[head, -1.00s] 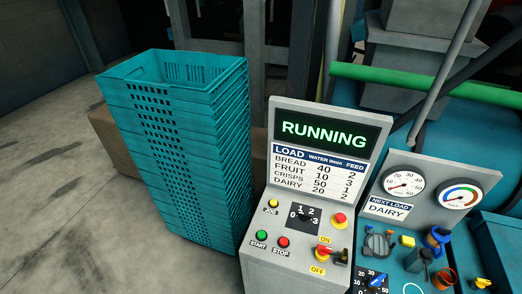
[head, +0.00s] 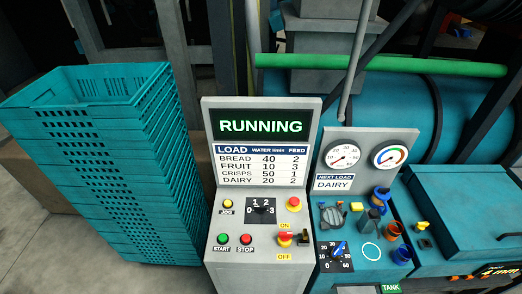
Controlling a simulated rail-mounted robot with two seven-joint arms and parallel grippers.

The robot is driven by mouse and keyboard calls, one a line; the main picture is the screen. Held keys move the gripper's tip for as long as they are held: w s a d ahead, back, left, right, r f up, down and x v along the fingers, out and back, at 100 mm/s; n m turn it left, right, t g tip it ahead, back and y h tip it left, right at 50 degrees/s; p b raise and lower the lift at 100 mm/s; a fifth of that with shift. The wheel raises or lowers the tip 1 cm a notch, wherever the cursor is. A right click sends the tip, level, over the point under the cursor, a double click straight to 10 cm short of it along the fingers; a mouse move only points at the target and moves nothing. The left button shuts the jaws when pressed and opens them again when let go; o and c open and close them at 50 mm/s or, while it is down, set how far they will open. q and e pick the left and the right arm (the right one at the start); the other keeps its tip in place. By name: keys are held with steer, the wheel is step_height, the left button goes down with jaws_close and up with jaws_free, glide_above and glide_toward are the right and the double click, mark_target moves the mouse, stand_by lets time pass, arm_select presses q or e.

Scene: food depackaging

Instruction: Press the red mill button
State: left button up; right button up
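A grey control panel (head: 226,185) stands in the middle of the head view, its screen (head: 261,126) reading RUNNING in green. On its sloped face are a red STOP button (head: 246,239), a green START button (head: 222,239) and a yellow JOG button (head: 228,203). No button is labelled mill in what I can read. Neither gripper shows.
A tall stack of teal crates (head: 100,165) stands left of the panel. To the right, a teal console has two gauges (head: 343,156), a blue-pointer dial (head: 339,250) and several small fittings. A green pipe (head: 380,65) crosses behind. No arm blocks the panel front.

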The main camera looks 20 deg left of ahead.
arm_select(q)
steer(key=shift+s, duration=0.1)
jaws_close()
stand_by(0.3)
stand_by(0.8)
